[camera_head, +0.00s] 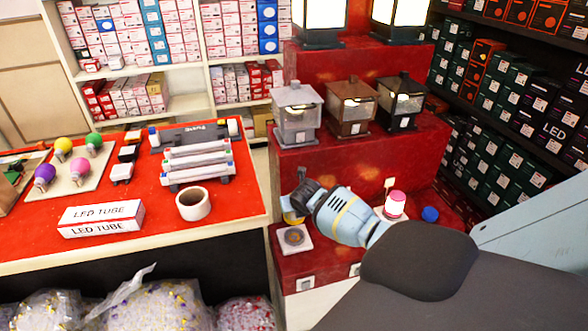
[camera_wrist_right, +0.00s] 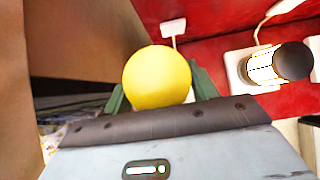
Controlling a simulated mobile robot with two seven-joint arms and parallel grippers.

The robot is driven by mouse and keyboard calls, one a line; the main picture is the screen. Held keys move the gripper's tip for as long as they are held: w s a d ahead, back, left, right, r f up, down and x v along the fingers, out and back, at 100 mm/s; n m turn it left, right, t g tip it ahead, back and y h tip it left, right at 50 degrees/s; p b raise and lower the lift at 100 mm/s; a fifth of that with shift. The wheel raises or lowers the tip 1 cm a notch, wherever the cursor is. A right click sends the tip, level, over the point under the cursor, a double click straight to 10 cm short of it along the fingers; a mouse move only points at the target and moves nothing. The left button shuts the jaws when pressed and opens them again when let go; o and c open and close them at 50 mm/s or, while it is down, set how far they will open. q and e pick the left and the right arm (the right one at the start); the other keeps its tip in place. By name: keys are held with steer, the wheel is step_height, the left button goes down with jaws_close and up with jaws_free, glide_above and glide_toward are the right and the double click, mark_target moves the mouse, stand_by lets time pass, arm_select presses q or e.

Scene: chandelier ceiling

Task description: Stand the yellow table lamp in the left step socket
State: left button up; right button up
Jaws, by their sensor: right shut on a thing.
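The yellow table lamp shows as a round yellow top (camera_wrist_right: 157,78) between the fingers of my right gripper (camera_wrist_right: 157,90) in the wrist view. In the head view a small part of the yellow lamp (camera_head: 291,218) shows below my right gripper (camera_head: 302,195), which hides the rest. The left step socket (camera_head: 295,237), a white square plate with a dark round centre, lies on the red step just below the lamp. Its middle looks empty. I cannot tell whether the lamp touches the plate. My left gripper is not in view.
A pink lamp (camera_head: 395,205) and a blue-topped one (camera_head: 430,214) stand to the right on the red step (camera_head: 330,262). Lanterns (camera_head: 350,106) stand on the step above. The red table (camera_head: 240,205) at left holds a tape roll (camera_head: 193,204) and a bulb board.

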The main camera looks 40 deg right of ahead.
step_height(320, 180, down, 2)
steer(key=shift+b, duration=0.55)
step_height(320, 180, down, 2)
steer(key=shift+f+b, duration=0.1)
steer(key=shift+b, duration=0.7)
steer(key=shift+f+b, duration=0.6)
steer(key=shift+f, duration=0.6)
steer(key=shift+w, duration=0.1)
steer(key=shift+f, duration=0.2)
